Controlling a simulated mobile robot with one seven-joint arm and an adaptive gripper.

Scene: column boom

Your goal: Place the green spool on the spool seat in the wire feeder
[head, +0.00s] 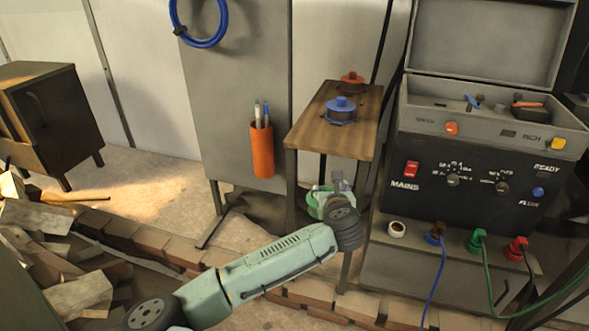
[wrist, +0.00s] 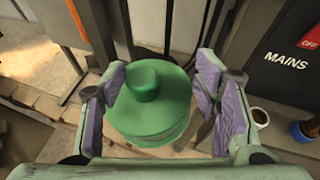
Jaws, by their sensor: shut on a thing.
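The green spool (wrist: 150,105) is between the purple-padded fingers of my gripper (wrist: 165,110) in the wrist view, its round knob facing the camera. In the head view the spool (head: 315,204) is partly hidden behind my gripper (head: 332,197), which is shut on it in the air, in front of and below the small wooden table. A grey box with an open lid (head: 490,110) tops the black machine at the right. I cannot tell whether this is the wire feeder, and I cannot make out a spool seat.
A blue spool (head: 340,108) and an orange-red spool (head: 352,78) stand on the wooden table (head: 310,130). The machine's front shelf holds a white roll (head: 396,229) and plugs with cables. An orange pen holder (head: 262,150) hangs on a grey panel. Bricks edge the floor below.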

